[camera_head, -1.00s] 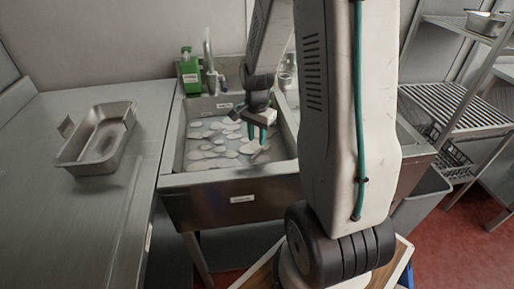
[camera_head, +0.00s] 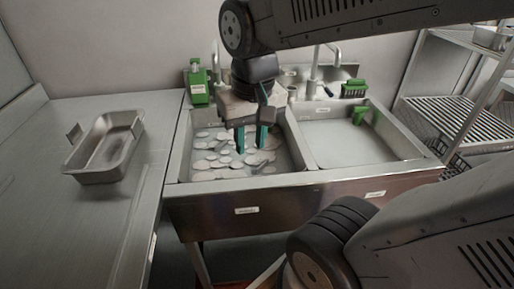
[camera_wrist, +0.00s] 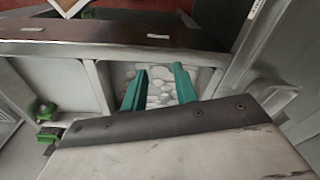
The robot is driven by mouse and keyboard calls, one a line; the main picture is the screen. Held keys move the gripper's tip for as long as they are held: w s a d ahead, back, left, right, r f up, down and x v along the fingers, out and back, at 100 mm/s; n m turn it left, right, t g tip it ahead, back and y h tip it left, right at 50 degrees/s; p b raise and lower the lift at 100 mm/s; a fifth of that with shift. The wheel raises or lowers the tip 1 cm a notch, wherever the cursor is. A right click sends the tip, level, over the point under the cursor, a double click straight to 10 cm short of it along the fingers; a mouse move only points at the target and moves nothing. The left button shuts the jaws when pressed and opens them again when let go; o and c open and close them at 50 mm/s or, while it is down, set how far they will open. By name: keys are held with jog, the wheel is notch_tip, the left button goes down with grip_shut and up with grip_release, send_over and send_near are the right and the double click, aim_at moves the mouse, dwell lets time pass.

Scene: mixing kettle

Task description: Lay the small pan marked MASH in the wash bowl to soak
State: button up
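A grey metal pan (camera_head: 92,172) with a small tag at its far left corner sits upright on the left counter. No wording on it can be read, so I cannot tell if it is the MASH pan. The left sink basin (camera_head: 176,160), probably the wash bowl, holds water with pale foam patches. My gripper (camera_head: 251,150) hangs over this basin, fingers down, apart from the pan. Its two teal fingers are spread with nothing between them. In the wrist view the open fingers (camera_wrist: 160,88) show against the foam. My gripper hides part of the basin.
A second basin (camera_head: 350,145) to the right looks clear of foam, with a green item at its back. A green bottle (camera_head: 197,88), taps and a green brush (camera_head: 354,88) stand behind. A pot (camera_head: 490,38) sits on the right rack. The left counter (camera_head: 90,235) is clear in front.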

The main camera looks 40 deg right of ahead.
jog(key=s+n, duration=0.1)
jog(key=s+a+n, duration=0.1)
jog(key=s, duration=0.1)
jog(key=s+a+r+n, duration=0.1)
jog(key=s, duration=0.1)
jog(key=shift+s, duration=0.1)
dwell(0.7)
jog(key=shift+d, duration=0.15)
dwell(3.2)
